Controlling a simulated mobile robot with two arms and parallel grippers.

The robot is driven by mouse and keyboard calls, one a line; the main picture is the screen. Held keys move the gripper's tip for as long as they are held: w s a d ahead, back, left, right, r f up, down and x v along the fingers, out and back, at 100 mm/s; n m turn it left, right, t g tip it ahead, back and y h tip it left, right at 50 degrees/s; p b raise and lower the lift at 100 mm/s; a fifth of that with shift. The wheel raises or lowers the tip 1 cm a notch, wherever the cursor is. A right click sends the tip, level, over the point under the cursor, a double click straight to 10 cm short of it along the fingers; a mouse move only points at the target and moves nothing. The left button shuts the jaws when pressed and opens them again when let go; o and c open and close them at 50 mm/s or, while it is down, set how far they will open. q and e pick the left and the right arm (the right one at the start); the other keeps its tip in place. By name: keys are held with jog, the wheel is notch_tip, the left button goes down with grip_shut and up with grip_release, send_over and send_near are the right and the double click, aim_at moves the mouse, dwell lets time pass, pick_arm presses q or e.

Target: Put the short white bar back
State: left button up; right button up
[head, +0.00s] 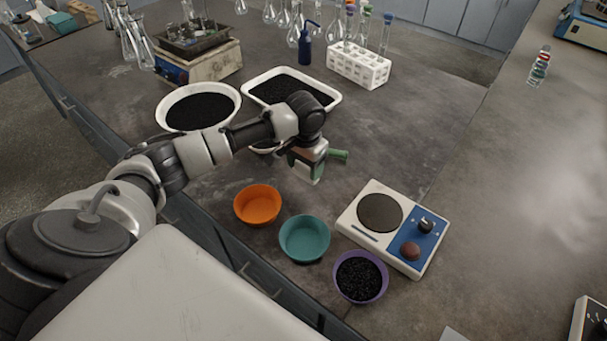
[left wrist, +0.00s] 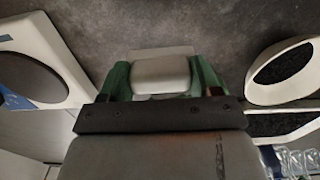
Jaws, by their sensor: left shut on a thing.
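My left gripper (head: 318,160) hangs over the bench, in front of the white tray and left of the hotplate device. In the left wrist view its green fingers (left wrist: 163,82) are shut on a short pale block between them, which looks like the short white bar (left wrist: 160,70). Most of the bar is hidden by the gripper, so its full length cannot be told. My right gripper does not show.
Orange (head: 257,204), teal (head: 305,239) and purple (head: 361,276) bowls stand in front; the purple holds dark grains. A white-and-blue hotplate device (head: 428,262) is to the right. Behind are a white bowl (head: 165,106), a tray (head: 333,97) and a white rack (head: 358,67).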

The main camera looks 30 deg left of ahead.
aim_at(304, 177)
pick_arm(q)
notch_tip(304, 177, down, 4)
jog(key=shift+a+r, duration=0.1)
jog(key=shift+a, duration=0.05)
jog(key=shift+f, duration=0.25)
jog(key=shift+f, duration=0.1)
jog(key=o, duration=0.9)
jog(key=shift+o, duration=0.2)
notch_tip(304, 177, up, 12)
jog(key=shift+r, duration=0.15)
